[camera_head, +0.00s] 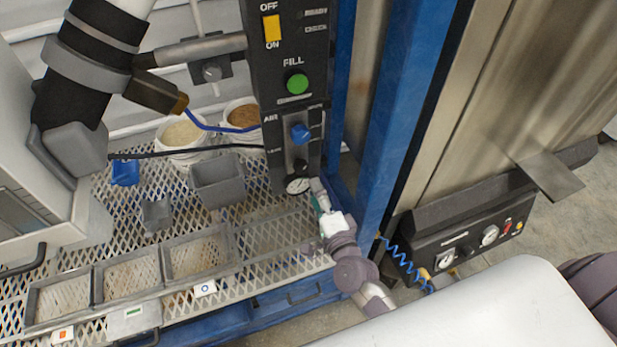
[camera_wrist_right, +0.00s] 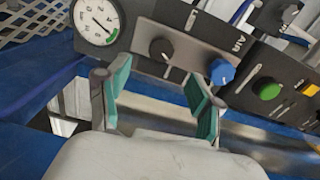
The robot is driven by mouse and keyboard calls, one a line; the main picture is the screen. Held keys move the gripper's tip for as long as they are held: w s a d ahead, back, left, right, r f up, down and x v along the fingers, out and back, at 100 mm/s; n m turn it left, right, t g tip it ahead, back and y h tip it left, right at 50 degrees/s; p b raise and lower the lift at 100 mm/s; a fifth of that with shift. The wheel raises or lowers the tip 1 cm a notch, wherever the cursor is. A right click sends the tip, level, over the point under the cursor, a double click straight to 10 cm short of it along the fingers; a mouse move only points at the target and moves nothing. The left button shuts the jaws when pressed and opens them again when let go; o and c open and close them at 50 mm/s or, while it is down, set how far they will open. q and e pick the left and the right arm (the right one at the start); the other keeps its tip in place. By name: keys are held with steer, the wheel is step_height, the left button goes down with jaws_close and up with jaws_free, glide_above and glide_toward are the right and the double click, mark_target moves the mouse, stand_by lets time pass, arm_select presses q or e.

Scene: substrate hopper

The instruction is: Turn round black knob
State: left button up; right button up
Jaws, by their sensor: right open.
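The round black knob (camera_head: 300,165) sits low on the dark upright control panel, below a blue knob (camera_head: 300,133) and above a dial gauge (camera_head: 297,185). In the right wrist view the black knob (camera_wrist_right: 161,49) is between the gauge (camera_wrist_right: 97,20) and the blue knob (camera_wrist_right: 221,72). It has a pale pointer mark. My right gripper (camera_head: 319,200) is beside the panel's lower end. In its wrist view the gripper (camera_wrist_right: 158,82) is open, with teal pads apart and nothing between them. The knob appears beyond the gap, apart from the fingers. My left gripper is not in view.
A green FILL button (camera_head: 297,83) and a yellow switch (camera_head: 272,28) are higher on the panel. A blue post (camera_head: 400,110) stands right of it. A mesh shelf (camera_head: 275,235) with grey bins (camera_head: 217,180) lies left of my right gripper.

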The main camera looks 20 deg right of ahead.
steer(key=shift+s, duration=1.6)
steer(key=s+f+n+g+p, duration=0.1)
steer(key=s+f+n+g, duration=0.25)
steer(key=f, duration=0.45)
steer(key=s+f+n+g+y+p, duration=0.1)
steer(key=s+f+n+g, duration=0.2)
steer(key=f, duration=0.6)
steer(key=s+f+n+g+p, duration=0.15)
steer(key=s+f+n, duration=0.25)
steer(key=f, duration=0.4)
steer(key=s+d+f+n+g, duration=0.2)
steer(key=s+f, duration=0.3)
steer(key=s, duration=0.4)
steer(key=s+d+f+n+g+h, duration=0.1)
steer(key=s+f+n+g, duration=0.3)
steer(key=s, duration=0.5)
steer(key=s+d+f+n+g+p, duration=0.1)
steer(key=s+d+f+n+g, duration=0.1)
steer(key=s+f, duration=0.3)
steer(key=s+n+g, duration=0.1)
steer(key=s, duration=0.3)
steer(key=shift+s+d+f+h, duration=0.3)
steer(key=shift+s+d+f, duration=0.05)
steer(key=shift+f, duration=0.05)
